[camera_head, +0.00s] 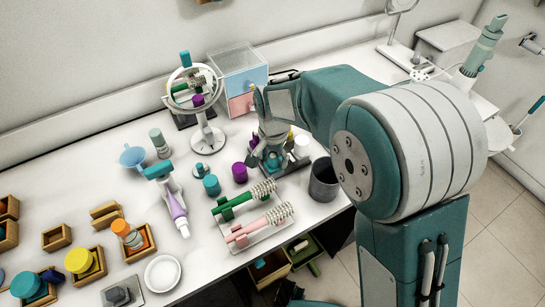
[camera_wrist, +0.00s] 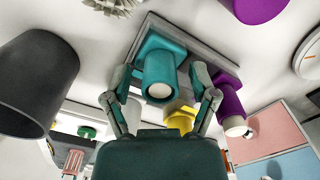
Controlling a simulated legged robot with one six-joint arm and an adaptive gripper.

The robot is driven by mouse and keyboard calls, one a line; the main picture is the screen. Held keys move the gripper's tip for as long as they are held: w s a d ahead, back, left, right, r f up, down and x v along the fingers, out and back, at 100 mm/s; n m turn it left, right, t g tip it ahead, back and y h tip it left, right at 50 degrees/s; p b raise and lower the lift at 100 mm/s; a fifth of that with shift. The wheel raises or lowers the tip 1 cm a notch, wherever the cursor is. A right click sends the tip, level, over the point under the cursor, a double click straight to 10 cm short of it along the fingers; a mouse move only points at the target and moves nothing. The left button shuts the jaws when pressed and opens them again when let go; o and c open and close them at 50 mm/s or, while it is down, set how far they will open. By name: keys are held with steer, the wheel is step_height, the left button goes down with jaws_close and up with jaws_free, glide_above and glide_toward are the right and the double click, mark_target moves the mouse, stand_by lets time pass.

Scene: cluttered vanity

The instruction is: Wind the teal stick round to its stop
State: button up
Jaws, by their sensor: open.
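The teal stick (camera_wrist: 165,62) is a thick teal cylinder with a pale round end, standing out from a grey base plate (camera_wrist: 205,52) in the wrist view. A purple stick (camera_wrist: 228,100) and a yellow stick (camera_wrist: 178,118) are beside it. My gripper (camera_wrist: 162,88) is open, with one finger on each side of the teal stick; I cannot tell whether either finger touches it. In the head view my gripper (camera_head: 272,146) points down over the base plate, and my gripper and arm hide much of the sticks.
A dark grey cup (camera_head: 323,182) stands close to the right of the base plate. A purple jar (camera_head: 239,172), a teal jar (camera_head: 211,185) and a rack with spiky brushes (camera_head: 250,222) are close by on the left and front. A drawer box (camera_head: 238,78) and round mirror (camera_head: 195,90) stand behind.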

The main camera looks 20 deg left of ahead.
mark_target(274, 154)
step_height(274, 154, up, 12)
stand_by(0.4)
steer(key=shift+f, duration=0.15)
steer(key=s+d+r+t, duration=0.1)
steer(key=d+r, duration=0.2)
steer(key=d, duration=0.3)
steer(key=s+d+r+t+y, duration=0.1)
steer(key=d+r, duration=0.1)
steer(key=d, duration=0.5)
steer(key=s+d+r, duration=0.1)
steer(key=d+r, duration=0.2)
steer(key=d, duration=0.3)
steer(key=s+d+f+n+t+h, duration=0.1)
steer(key=s+d+t, duration=0.2)
steer(key=s+d, duration=0.9)
steer(key=shift+d+f+t, duration=0.3)
steer(key=shift+d, duration=0.9)
